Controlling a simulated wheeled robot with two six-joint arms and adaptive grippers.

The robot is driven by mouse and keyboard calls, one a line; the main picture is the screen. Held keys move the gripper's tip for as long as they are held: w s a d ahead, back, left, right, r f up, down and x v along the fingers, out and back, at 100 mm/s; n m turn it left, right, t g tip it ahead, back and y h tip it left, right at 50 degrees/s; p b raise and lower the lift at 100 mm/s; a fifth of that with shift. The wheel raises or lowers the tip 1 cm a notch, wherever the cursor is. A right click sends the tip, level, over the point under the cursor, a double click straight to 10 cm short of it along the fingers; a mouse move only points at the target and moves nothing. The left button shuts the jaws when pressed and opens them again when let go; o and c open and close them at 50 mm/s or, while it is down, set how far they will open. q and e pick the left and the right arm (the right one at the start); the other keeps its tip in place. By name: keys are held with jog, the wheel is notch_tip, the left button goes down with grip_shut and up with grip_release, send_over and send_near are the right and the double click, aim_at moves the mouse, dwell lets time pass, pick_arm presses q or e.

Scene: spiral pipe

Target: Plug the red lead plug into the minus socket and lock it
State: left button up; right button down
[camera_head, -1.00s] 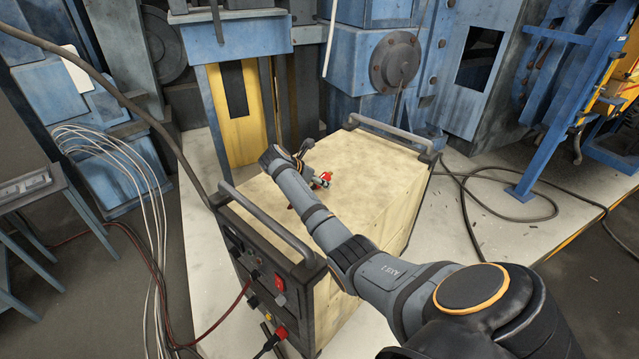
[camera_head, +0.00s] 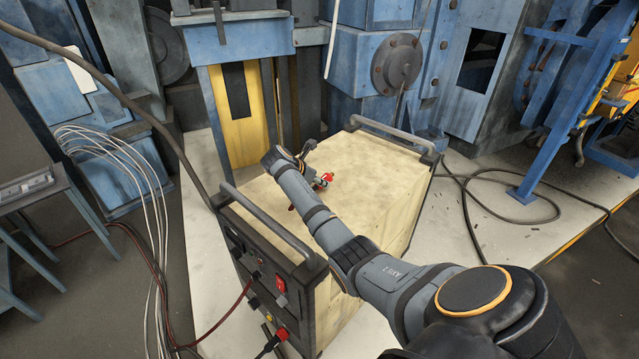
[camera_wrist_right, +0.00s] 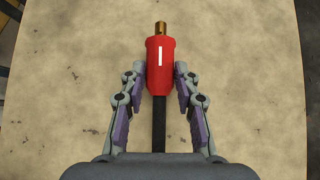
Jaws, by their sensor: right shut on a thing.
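The red lead plug (camera_wrist_right: 161,72) has a brass tip, a white line mark and a black cable running back under my wrist. In the right wrist view my right gripper (camera_wrist_right: 160,82) is shut on its red body, with the tip pointing away. In the head view the red plug (camera_head: 329,177) shows small beside my right arm, above the top of the cream box. The dark front panel (camera_head: 238,262) of the box carries the sockets. Their marks are too small to read, so I cannot tell which is minus. My left gripper is out of view.
A red switch (camera_head: 280,284) and a black-and-red connector (camera_head: 270,343) are on the panel, with a dark red cable entering it. A metal handle (camera_head: 265,222) stands above the panel edge. The cream box top (camera_head: 375,165) is mostly clear. White cables hang at left.

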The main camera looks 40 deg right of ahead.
jog(key=shift+r, duration=0.5)
jog(key=v, duration=0.2)
jog(key=d+r+v, duration=0.1)
jog(key=v, duration=0.5)
jog(key=shift+w+d+r, duration=0.15)
jog(key=shift+r, duration=0.1)
jog(key=s+a+r, duration=0.1)
jog(key=a+r, duration=0.4)
jog(key=a, duration=0.4)
jog(key=shift+a+b, duration=0.3)
jog(key=shift+f, duration=0.1)
